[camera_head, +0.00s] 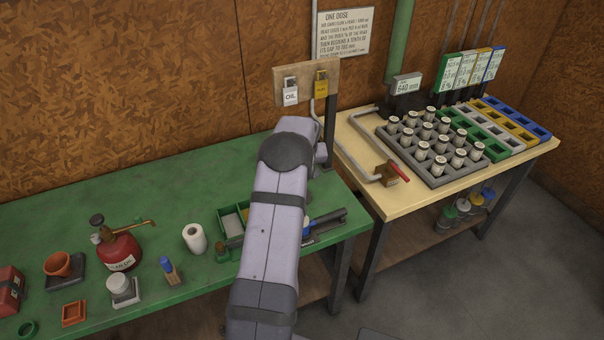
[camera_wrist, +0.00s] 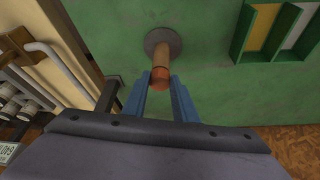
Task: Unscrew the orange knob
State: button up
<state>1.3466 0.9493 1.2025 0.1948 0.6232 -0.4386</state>
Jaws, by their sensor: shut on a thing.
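The orange knob (camera_wrist: 160,74) is round and sits at the near end of a tan post (camera_wrist: 161,48) that rises from a grey round base (camera_wrist: 163,41) on the green bench. My gripper (camera_wrist: 160,84) has its two blue fingers on either side of the knob in the wrist view, shut on it. In the head view my arm covers the knob and the fingers.
A green divided tray (camera_wrist: 254,36) lies beside the post. The tan table (camera_head: 362,148) stands to the right with a grey rack of white-capped vials (camera_head: 441,166).

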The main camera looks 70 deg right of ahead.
jog(key=shift+s+d+n+t+y+b, duration=0.1)
jog(key=shift+n+t+y+b, duration=0.2)
jog(key=shift+n+b, duration=0.55)
jog(key=shift+s+d+n+t+y+b, duration=0.1)
jog(key=shift+n+t+b, duration=0.35)
jog(key=shift+n, duration=0.8)
jog(key=shift+n, duration=0.5)
jog(key=shift+s+d+r+n+t+y, duration=0.15)
jog(key=shift+n+y, duration=0.1)
jog(key=shift+n, duration=0.2)
jog(key=shift+w+f+n+t+y, duration=0.1)
jog(key=shift+n+y, duration=0.15)
jog(key=shift+n, duration=0.2)
jog(key=shift+n+y+p, duration=0.4)
jog(key=shift+n+p, duration=0.4)
jog(key=shift+n, duration=0.2)
jog(key=o, duration=0.8)
jog(key=shift+c, duration=0.2)
